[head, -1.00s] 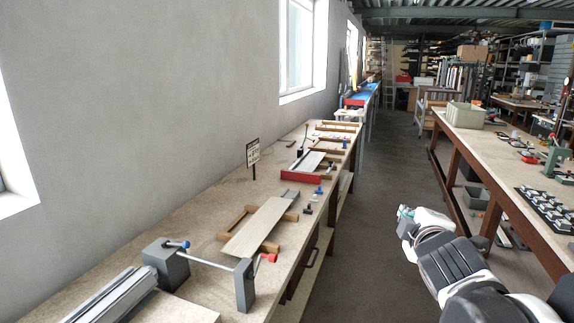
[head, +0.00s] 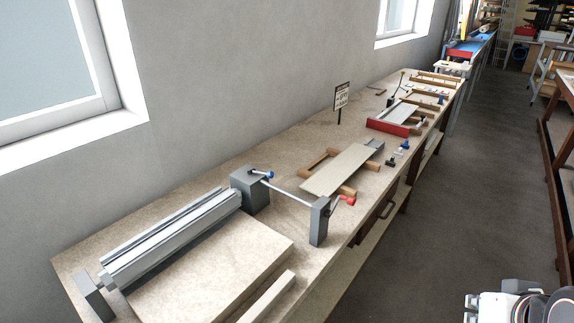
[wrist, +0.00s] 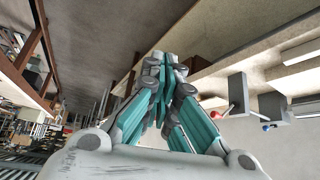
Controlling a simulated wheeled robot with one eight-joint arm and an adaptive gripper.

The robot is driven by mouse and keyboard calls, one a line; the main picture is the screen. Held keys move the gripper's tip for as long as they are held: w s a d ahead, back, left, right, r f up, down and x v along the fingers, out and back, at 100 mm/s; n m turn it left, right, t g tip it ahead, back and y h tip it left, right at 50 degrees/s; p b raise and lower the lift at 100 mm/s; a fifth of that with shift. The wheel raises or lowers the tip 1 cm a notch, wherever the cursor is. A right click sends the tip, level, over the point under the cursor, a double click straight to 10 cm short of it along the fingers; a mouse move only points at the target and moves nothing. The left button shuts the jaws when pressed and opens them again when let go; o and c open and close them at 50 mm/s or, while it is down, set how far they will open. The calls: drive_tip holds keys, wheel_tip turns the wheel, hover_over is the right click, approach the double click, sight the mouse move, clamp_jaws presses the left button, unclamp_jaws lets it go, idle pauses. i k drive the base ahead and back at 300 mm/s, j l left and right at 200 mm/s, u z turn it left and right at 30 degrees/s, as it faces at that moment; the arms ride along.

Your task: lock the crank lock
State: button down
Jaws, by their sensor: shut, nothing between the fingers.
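The crank assembly stands on the bench left of centre in the head view. It has a dark grey block (head: 250,195) with a blue-tipped lever (head: 268,175), a thin rod (head: 292,194), and a grey post (head: 319,222) with a red handle (head: 346,200). Which lever is the crank lock, I cannot tell. In the wrist view the red handle (wrist: 228,110) and blue tip (wrist: 266,127) show at the right, apart from my gripper. My gripper (wrist: 165,62) is shut and empty, its teal fingers together. In the head view only a white part of my arm shows at the lower right.
Metal shutter profiles (head: 170,240) lie at the bench's left, beside a pale board (head: 215,265). A wooden frame with a panel (head: 335,170) and a red-fronted tray (head: 388,127) stand farther back, near a small sign (head: 341,96). The aisle floor (head: 470,190) is clear.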

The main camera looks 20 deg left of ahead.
sight(270, 174)
drive_tip(key=i+j+u, duration=0.2)
drive_tip(key=u, duration=0.25)
drive_tip(key=i+j+u, duration=0.2)
drive_tip(key=u, duration=0.25)
drive_tip(key=i+l+u, duration=0.1)
drive_tip(key=u, duration=0.15)
